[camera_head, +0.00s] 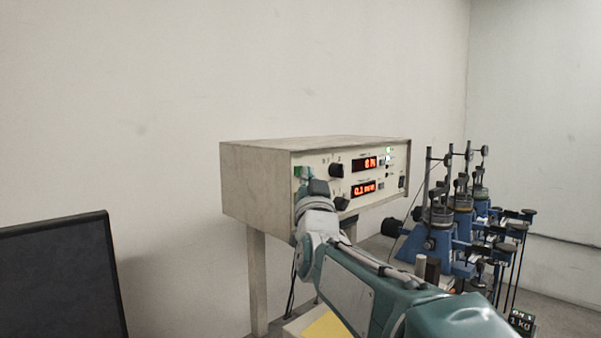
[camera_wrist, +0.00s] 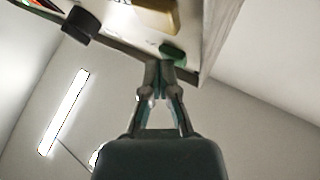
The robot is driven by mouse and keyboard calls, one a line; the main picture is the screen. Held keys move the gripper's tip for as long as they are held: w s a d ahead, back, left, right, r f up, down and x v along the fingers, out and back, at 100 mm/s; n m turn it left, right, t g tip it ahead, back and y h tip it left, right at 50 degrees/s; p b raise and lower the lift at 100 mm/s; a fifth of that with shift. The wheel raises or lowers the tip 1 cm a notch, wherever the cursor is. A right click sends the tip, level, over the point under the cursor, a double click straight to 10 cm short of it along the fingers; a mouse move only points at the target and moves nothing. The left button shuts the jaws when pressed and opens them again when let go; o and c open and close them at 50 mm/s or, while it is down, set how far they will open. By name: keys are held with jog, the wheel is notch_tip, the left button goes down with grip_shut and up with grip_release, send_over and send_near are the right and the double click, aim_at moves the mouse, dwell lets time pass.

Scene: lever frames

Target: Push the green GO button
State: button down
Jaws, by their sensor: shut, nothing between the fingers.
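The green GO button (camera_head: 299,171) sits at the upper left of the control box's front panel (camera_head: 320,160). Any label on it is too small to read. In the wrist view the green button (camera_wrist: 172,52) shows just beyond my fingertips. My gripper (camera_wrist: 160,68) is shut and empty, its fingertips close to the button and partly over it. I cannot tell if they touch it. In the head view my gripper (camera_head: 308,176) is at the panel's left end, just right of and below the button, partly hidden by my wrist.
The panel carries black knobs (camera_head: 336,170) and red displays (camera_head: 364,164). Blue lever frames (camera_head: 437,240) with weights stand to the right. A dark screen (camera_head: 62,285) stands at lower left. The wall space left of the box is clear.

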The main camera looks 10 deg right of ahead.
jog(key=shift+s+d, duration=0.35)
jog(key=shift+s, duration=0.25)
jog(key=s+d, duration=0.2)
jog(key=s, duration=0.2)
jog(key=shift+s+d, duration=0.1)
jog(key=shift+d, duration=0.3)
dwell(0.6)
